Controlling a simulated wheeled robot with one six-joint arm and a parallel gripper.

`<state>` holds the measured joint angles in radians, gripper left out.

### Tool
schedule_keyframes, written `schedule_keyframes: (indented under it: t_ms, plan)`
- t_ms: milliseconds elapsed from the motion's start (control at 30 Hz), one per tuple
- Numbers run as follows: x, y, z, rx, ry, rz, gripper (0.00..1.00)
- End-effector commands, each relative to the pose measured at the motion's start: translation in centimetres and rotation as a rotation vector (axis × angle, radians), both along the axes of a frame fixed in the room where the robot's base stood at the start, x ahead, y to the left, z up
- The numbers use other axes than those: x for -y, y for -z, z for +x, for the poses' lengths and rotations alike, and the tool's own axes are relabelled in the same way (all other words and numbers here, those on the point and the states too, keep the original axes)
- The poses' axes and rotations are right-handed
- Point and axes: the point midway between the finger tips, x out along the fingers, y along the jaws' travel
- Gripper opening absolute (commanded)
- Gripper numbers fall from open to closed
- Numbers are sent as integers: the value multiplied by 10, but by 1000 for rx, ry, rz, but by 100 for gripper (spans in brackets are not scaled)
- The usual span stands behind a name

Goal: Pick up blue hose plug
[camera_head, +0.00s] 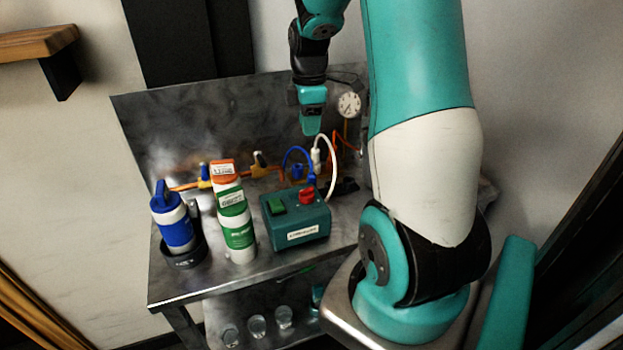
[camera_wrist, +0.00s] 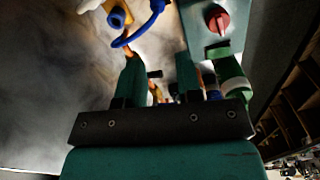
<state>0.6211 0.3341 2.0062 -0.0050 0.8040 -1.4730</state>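In the wrist view my gripper (camera_wrist: 158,62) has its two teal fingers apart, with nothing held between them. In the head view my gripper (camera_head: 311,122) hangs above the back of the bench, above the hoses. The blue hose (camera_wrist: 134,39) curves beyond the fingertips in the wrist view. Its blue plug end (camera_wrist: 117,18) sits beyond the left finger, apart from it. Another blue piece shows at the top edge, cut off. In the head view the blue hose (camera_head: 287,154) arches behind the teal box; I cannot tell its plug end clearly there.
The teal box (camera_head: 297,224) has a green switch and a red knob (camera_wrist: 217,19). A white hose (camera_head: 333,165) arches beside the blue one. A green-white bottle (camera_head: 236,228) and blue bottle (camera_head: 174,222) stand left. A gauge (camera_head: 349,105) is at the back panel.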

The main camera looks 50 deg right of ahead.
Motion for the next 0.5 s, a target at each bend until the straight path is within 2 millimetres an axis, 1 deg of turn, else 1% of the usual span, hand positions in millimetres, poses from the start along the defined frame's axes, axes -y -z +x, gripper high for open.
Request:
schedule_keyframes:
  t_ms: [67, 167, 400, 500]
  plan:
    - [6, 10, -3, -9, -5, 1, 33]
    - [6, 30, -3, -11, -7, 3, 33]
    - [5, 85, -3, -9, -7, 3, 33]
    - [5, 103, -3, -8, -7, 2, 33]
